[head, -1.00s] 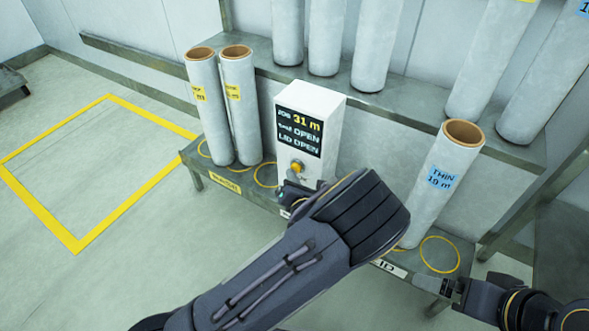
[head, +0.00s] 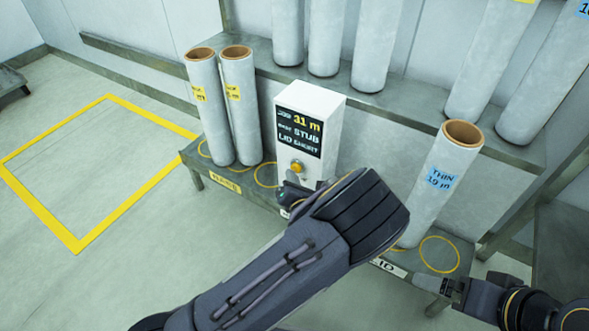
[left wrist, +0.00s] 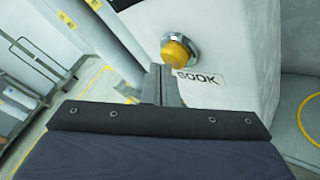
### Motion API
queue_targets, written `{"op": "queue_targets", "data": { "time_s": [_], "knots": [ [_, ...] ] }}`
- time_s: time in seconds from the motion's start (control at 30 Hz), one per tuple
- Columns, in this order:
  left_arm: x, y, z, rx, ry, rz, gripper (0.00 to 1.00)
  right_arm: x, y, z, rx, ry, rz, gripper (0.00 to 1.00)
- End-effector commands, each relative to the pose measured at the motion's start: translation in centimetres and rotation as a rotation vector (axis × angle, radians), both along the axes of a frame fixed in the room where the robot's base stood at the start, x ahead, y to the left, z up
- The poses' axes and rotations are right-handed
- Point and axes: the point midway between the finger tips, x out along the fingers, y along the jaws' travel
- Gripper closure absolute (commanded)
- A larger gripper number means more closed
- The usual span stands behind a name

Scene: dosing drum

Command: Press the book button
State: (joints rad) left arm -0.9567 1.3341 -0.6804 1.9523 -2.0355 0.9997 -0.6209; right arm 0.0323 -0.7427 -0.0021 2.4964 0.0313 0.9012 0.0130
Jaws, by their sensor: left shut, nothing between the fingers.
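The book button is a yellow knob (head: 297,167) on the front of a white box (head: 325,115). In the left wrist view the yellow knob (left wrist: 178,53) sits in a metal collar above a label reading "BOOK" (left wrist: 197,77). My left gripper (head: 291,188) is shut and empty, its tips just below the knob in the head view. In the left wrist view my left fingertips (left wrist: 162,70) are close to the knob's lower left side; I cannot tell whether they touch. The box's screen (head: 299,132) reads 31 m, STUB and SHORT. My right gripper (head: 440,286) is low at the right.
Two rolls with yellow labels (head: 240,105) stand left of the box. A roll labelled "THIN 10 m" (head: 442,180) leans at the right. More rolls stand on a shelf (head: 410,100) behind. A yellow-outlined floor area (head: 90,170) at the left is empty.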

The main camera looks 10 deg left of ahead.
Motion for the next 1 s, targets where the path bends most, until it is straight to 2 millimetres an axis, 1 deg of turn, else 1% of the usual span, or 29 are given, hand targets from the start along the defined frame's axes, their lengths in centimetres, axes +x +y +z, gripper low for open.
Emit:
{"op": "queue_targets", "data": {
  "time_s": [0.2, 0.47, 0.57, 1.0],
  "knots": [
    [-1.0, 0.3, 0.0, 0.001, 0.000, 0.000, 1.00, 0.0, 0.0, 0.3, 0.000, 0.000, 0.000, 0.00],
    [-1.0, 0.3, 0.0, 0.000, 0.000, 0.000, 1.00, 0.0, 0.0, 0.2, 0.000, 0.000, 0.000, 0.00],
    [-1.3, 0.5, 0.0, 0.001, 0.001, 0.000, 1.00, 0.0, 0.0, 0.3, 0.000, 0.000, 0.000, 0.00],
    [-5.2, 1.9, 0.0, 0.002, 0.003, -0.001, 1.00, 0.0, 0.0, 0.8, 0.000, 0.000, 0.000, 0.00]
  ]
}}
